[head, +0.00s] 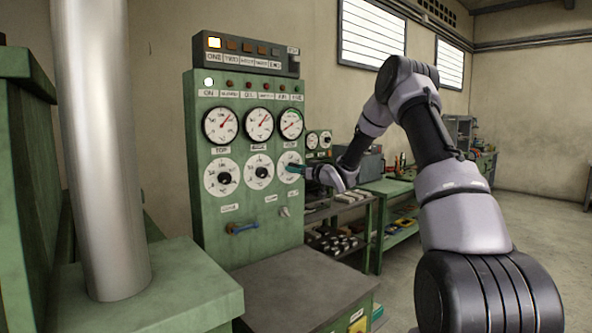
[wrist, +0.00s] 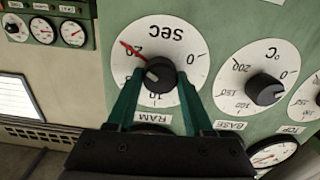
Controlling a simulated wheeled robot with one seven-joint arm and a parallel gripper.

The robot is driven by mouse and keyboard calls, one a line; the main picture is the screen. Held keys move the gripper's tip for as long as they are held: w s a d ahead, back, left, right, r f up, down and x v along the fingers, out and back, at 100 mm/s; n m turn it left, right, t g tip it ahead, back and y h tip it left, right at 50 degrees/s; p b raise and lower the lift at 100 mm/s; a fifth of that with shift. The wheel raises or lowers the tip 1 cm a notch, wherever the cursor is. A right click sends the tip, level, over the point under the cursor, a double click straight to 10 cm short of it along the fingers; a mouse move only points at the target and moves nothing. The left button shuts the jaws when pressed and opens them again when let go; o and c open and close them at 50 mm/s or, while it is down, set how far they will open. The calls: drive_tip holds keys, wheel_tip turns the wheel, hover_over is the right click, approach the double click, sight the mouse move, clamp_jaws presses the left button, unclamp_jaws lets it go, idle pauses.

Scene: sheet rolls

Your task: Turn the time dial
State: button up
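The time dial, a white round face marked SEC (wrist: 183,38) with a black knob (wrist: 160,74), fills the middle of the wrist view, upside down. A red pointer line runs from the knob toward the upper left, near the 20 mark. The dial is also the rightmost of the lower row in the head view (head: 287,159), partly hidden by my gripper (head: 299,169). In the wrist view my gripper's green fingers (wrist: 160,78) stand on either side of the knob, tips close to it. Whether they touch or press it I cannot tell.
In the wrist view a °C dial (wrist: 265,62) is beside the time dial. A dark flat top (head: 300,290) lies below the panel. Green shelving (head: 400,230) stands behind.

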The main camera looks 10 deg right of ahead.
clamp_jaws()
drive_tip(key=shift+n, duration=0.4)
drive_tip(key=shift+a+n, duration=0.1)
drive_tip(key=shift+n, duration=5.4)
drive_tip(key=shift+s, duration=0.1)
drive_tip(key=shift+f, duration=0.1)
